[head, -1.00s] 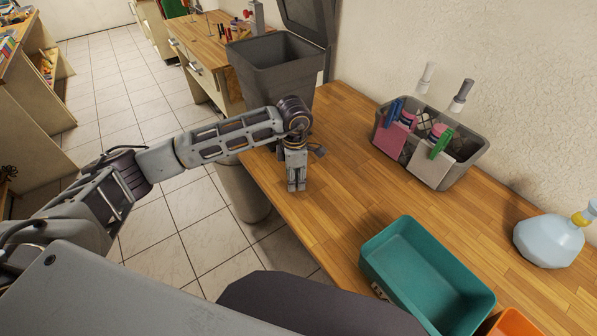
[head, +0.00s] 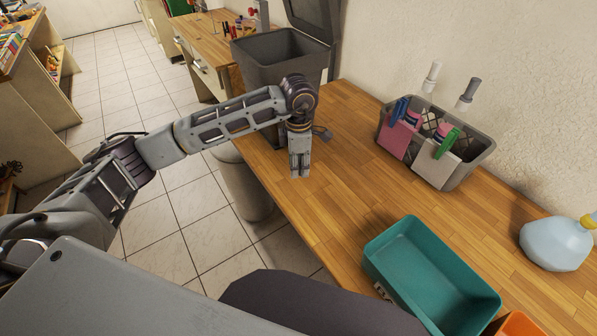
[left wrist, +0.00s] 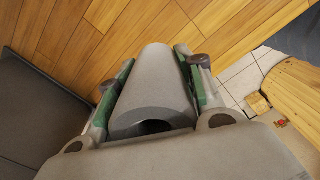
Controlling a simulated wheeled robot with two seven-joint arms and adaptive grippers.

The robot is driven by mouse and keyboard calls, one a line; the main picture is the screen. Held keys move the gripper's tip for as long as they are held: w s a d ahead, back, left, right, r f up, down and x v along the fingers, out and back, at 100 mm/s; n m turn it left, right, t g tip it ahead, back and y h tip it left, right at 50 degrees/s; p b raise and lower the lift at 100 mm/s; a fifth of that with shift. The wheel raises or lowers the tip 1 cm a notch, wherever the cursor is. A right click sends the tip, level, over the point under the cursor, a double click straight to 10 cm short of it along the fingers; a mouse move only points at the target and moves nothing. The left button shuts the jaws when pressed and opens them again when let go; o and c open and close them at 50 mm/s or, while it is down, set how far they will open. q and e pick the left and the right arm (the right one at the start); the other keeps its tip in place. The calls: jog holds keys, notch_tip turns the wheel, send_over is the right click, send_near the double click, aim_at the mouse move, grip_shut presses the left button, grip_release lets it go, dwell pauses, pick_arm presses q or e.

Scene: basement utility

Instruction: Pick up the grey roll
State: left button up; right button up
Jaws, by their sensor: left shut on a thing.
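The grey roll (left wrist: 155,90) fills the space between the two green-padded fingers of my left gripper (left wrist: 156,64) in the left wrist view. Its open, hollow end faces the camera. The fingers are shut on its sides. In the head view my left gripper (head: 300,170) points down over the wooden worktop, near its left edge and in front of the dark bin. The roll cannot be made out there, hidden by the gripper. I cannot tell how far it is above the worktop. My right gripper is not in view.
A teal tray (head: 381,255) stands at the front of the worktop (head: 345,190). A grey basket (head: 470,172) with clips and cards stands near the wall. A pale blue bottle (head: 552,245) is at right. A dark open bin (head: 280,70) is behind my gripper. The worktop's middle is clear.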

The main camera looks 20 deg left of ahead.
pick_arm(q)
jog(key=shift+r+b, duration=0.35)
jog(key=shift+r, duration=2.35)
